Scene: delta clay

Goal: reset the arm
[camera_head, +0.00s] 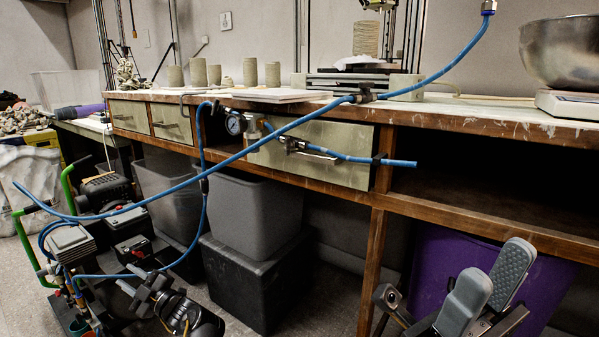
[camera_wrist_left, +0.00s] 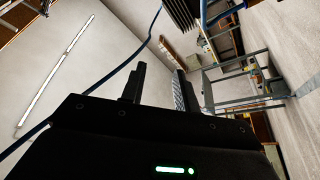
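My left gripper (camera_head: 138,282) is low at the left of the head view, in front of the compressor and its blue hose. In the left wrist view my left gripper (camera_wrist_left: 160,72) shows two dark fingers apart, with nothing between them. My right gripper (camera_head: 491,280) is at the lower right of the head view, in front of a purple bin. Its two grey pads stand apart and nothing shows between them. Both grippers are below the level of the workbench top. Most of both arms is out of view.
A wooden workbench (camera_head: 470,116) with drawers crosses the view, holding clay cylinders (camera_head: 250,72), a metal bowl (camera_head: 562,52) and a scale (camera_head: 570,104). A blue hose (camera_head: 255,148) hangs across its front. Grey bins (camera_head: 247,212) and the purple bin (camera_head: 440,270) stand below.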

